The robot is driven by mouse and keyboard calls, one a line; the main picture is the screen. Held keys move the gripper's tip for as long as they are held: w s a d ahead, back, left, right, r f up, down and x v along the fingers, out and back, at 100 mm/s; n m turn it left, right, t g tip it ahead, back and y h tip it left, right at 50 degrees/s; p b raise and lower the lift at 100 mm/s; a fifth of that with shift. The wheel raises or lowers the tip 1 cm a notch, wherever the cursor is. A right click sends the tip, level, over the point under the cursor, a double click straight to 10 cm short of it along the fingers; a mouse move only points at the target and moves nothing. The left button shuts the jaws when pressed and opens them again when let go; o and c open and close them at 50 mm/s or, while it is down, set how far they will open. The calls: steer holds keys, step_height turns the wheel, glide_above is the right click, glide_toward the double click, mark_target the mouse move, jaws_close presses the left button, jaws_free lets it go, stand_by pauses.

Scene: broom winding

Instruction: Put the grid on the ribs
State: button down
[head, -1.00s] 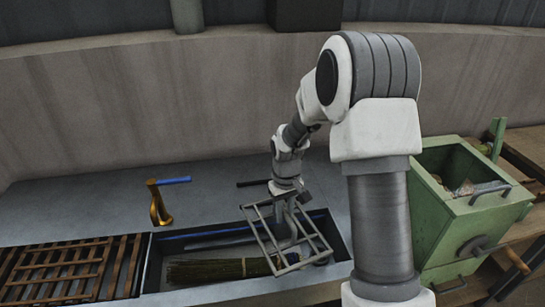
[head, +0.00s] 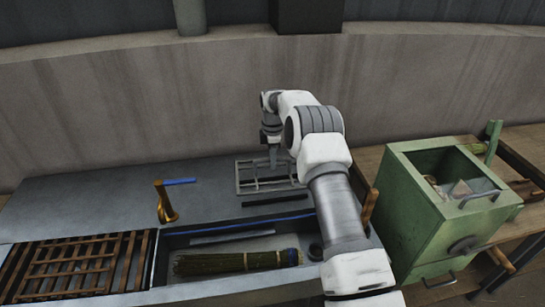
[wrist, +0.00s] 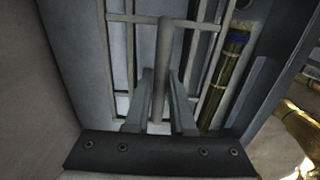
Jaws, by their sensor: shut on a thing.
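The grid (head: 243,178) is a grey metal frame with crossing bars. My gripper (head: 273,160) is shut on its bar and holds it at the back of the counter, behind the basin. In the wrist view both fingers (wrist: 163,95) close around the grid's middle bar (wrist: 161,60). The ribs look like the brown wooden slats (head: 135,262) at the left of the counter, left of the basin and apart from the grid. A wooden lattice (head: 72,262) lies over part of them. I cannot tell whether the grid touches the counter.
The sunken basin (head: 160,275) holds a bundled broom (head: 225,262) and a grey strip. A brass tap (head: 165,203) with a blue lever stands between the grid and the slats. A green bin (head: 420,215) stands at the right. The counter's left rear is clear.

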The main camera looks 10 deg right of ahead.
steer(key=shift+w, duration=0.15)
steer(key=shift+f+b, duration=2.05)
steer(key=shift+f, duration=1.2)
steer(key=c, duration=0.7)
jaws_free()
steer(key=shift+f, duration=0.15)
step_height(320, 180, up, 17)
steer(key=shift+r, duration=0.15)
step_height(320, 180, up, 7)
steer(key=p, duration=0.9)
glide_above(273, 172)
steer(key=shift+w+r, duration=0.1)
steer(key=shift+r, duration=0.1)
